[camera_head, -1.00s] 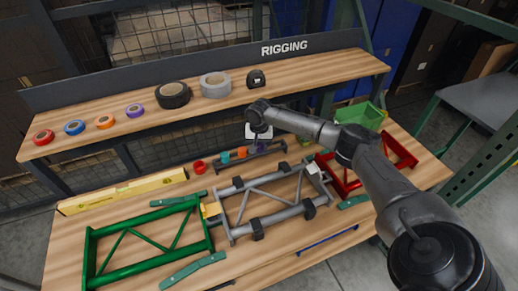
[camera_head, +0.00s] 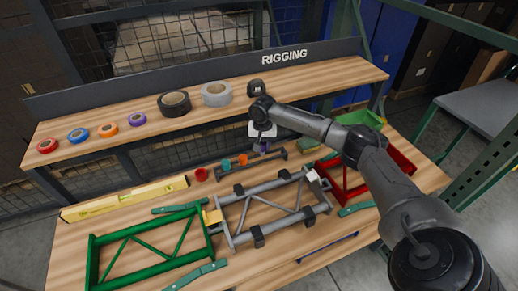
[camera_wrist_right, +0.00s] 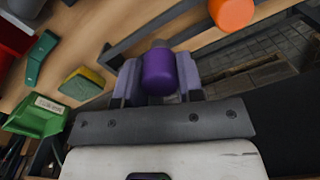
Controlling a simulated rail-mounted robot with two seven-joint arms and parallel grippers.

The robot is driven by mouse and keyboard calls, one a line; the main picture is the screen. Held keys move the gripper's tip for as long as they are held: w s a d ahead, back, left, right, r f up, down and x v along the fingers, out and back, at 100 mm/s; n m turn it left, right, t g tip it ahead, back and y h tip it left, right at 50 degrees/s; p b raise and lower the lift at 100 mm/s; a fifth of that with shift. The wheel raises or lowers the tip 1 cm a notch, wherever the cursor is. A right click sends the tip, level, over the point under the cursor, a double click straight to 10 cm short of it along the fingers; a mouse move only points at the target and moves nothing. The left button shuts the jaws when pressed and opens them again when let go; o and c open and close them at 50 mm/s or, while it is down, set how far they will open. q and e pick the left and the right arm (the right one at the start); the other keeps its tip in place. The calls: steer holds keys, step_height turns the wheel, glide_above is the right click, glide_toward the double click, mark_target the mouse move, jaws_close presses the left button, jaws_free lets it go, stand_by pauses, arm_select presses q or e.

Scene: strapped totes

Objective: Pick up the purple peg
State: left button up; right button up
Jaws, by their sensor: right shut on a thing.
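The purple peg (camera_wrist_right: 158,72) is upright between the two fingers of my right gripper in the right wrist view, and the fingers touch its sides. In the head view my right gripper (camera_head: 262,143) is over the dark peg rack (camera_head: 222,174) at the back of the bench, shut on the purple peg (camera_head: 262,149). The peg is small and partly hidden there, and I cannot tell whether its foot is clear of the rack. My left gripper is not in view.
Green (camera_head: 150,245), grey (camera_head: 275,210) and red (camera_head: 400,160) frames cover the bench front. A shelf with tape rolls (camera_head: 174,103) runs behind. A green bin (camera_head: 362,119) is at right.

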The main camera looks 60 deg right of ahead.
steer(key=s+d+r+p, duration=0.5)
steer(key=s+r+p, duration=0.4)
steer(key=r, duration=0.2)
steer(key=shift+s, duration=0.2)
stand_by(0.5)
steer(key=shift+a, duration=0.1)
